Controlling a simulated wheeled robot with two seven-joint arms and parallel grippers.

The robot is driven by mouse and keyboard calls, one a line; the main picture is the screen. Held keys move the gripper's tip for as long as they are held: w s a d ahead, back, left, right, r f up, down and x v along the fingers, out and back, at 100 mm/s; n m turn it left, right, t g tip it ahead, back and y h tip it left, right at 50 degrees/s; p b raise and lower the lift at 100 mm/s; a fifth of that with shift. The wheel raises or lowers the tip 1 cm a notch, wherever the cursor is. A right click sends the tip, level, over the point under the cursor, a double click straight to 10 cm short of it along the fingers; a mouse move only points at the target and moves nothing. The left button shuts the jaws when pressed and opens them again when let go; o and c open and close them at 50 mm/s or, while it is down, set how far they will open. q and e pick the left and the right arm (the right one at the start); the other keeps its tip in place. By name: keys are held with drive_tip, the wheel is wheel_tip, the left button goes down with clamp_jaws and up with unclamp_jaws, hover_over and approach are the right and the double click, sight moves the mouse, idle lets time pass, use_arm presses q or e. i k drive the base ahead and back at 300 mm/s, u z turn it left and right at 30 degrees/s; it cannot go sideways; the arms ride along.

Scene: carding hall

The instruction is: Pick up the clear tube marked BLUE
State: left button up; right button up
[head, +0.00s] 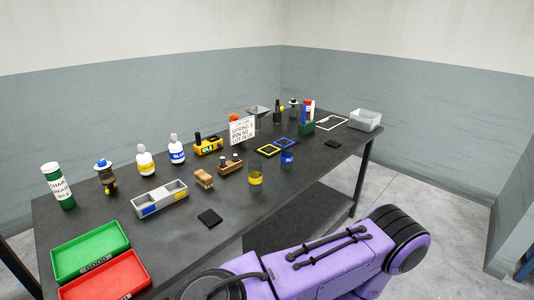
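A small clear tube with a blue band (287,159) stands on the dark table near its front edge, right of centre. Any lettering on it is too small to read. A similar clear tube with a yellow band (255,175) stands just left of it. A white bottle with a blue label (177,151) stands farther left and back. Neither of my grippers is in view. A purple link of my own arm shows at the lower right, in front of the table and apart from the tubes.
The dark table (120,217) holds a green tray (88,250), a red tray (106,277), a divided box (160,199), a wooden brush (204,179) and a small wooden rack (230,167). Yellow and blue square frames (267,151) lie behind the tubes. Table right of the blue-banded tube is bare.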

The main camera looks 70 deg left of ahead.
sight(287, 157)
drive_tip(key=u, duration=1.5)
